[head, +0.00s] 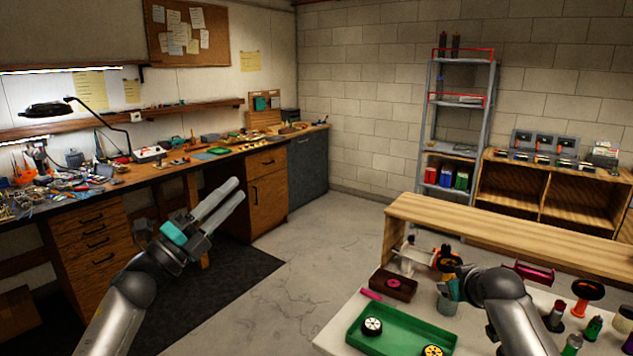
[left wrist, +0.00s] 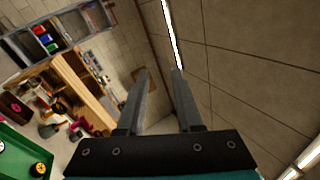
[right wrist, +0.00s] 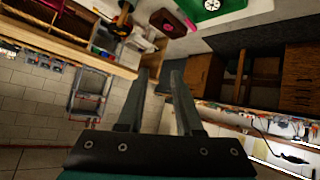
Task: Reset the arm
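My left gripper (head: 237,191) is raised in the air in front of the workbench, its grey fingers pointing up and to the right. In the left wrist view its two fingers (left wrist: 161,72) stand apart with nothing between them. My right arm reaches over the white table in the head view, its gripper partly hidden by the wrist. In the right wrist view the right fingers (right wrist: 160,73) are also apart and empty. Neither gripper visibly touches anything.
A green tray (head: 378,342) with two wheels lies on the white table (head: 341,318). A dark red box (head: 393,284) and small bottles stand nearby. A wooden shelf (head: 480,222) runs behind. A cluttered workbench (head: 160,172) lines the left wall. The middle floor is clear.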

